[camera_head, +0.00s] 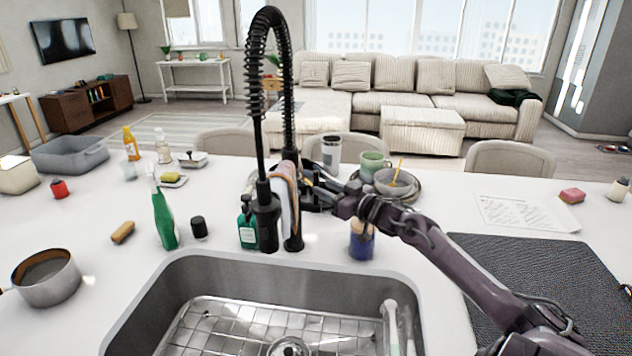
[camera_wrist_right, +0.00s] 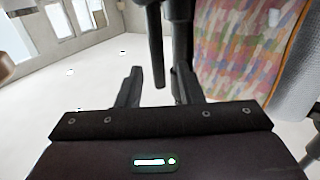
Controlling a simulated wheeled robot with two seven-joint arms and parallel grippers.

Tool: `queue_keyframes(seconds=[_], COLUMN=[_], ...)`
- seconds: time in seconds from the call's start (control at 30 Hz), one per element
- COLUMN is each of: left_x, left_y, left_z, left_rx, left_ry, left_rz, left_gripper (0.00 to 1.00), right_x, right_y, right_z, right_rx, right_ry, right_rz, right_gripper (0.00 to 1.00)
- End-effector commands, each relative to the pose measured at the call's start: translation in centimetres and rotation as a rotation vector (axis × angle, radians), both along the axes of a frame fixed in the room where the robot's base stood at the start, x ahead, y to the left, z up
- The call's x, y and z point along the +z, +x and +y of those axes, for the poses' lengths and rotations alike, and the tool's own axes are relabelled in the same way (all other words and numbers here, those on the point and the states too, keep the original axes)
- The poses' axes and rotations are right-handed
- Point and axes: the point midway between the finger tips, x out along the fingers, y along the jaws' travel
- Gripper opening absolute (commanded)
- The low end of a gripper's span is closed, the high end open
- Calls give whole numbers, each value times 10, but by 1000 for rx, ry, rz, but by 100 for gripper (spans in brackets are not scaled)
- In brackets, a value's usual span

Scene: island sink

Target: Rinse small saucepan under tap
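The small saucepan (camera_head: 47,287) stands upright on the counter left of the sink, brownish inside, with its handle running out of the left edge. The tap (camera_head: 267,215) is black, with a tall spring neck, and stands behind the sink. No water is seen running. My right gripper (camera_head: 312,190) is at the tap, beside a cloth (camera_head: 285,190) hanging there. In the right wrist view, its fingers (camera_wrist_right: 157,88) are apart, with a thin dark rod showing between them; I cannot tell whether they touch it. The patterned cloth (camera_wrist_right: 245,45) is at the right there. My left gripper is out of view.
The steel sink (camera_head: 190,275) holds a wire rack and a white-handled brush (camera_head: 391,325). A green spray bottle (camera_head: 163,215), a soap bottle (camera_head: 247,225) and a blue jar (camera_head: 361,243) stand behind it. A bowl (camera_head: 395,184) and mug sit farther back. A dark mat (camera_head: 550,280) lies right.

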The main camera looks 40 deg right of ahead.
Motion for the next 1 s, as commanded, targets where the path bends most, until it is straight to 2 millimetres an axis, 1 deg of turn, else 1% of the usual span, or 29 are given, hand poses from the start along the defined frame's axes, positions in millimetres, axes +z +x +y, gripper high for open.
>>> queue_keyframes(seconds=[0.03,0.1,0.33,0.5,0.8,1.0], left_x=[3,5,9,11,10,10], left_y=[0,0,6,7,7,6], left_z=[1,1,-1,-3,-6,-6], left_rx=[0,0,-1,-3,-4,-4], left_ry=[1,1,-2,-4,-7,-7], left_rz=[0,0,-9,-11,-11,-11], left_gripper=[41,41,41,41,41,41], right_x=[3,3,1,1,0,0], right_y=[8,16,37,43,44,44], right_z=[0,1,3,4,4,4], right_rx=[-1,0,-1,0,0,0], right_ry=[2,1,1,0,0,0], right_rz=[-4,-2,-1,0,1,1], right_gripper=[34,34,34,34,34,8])
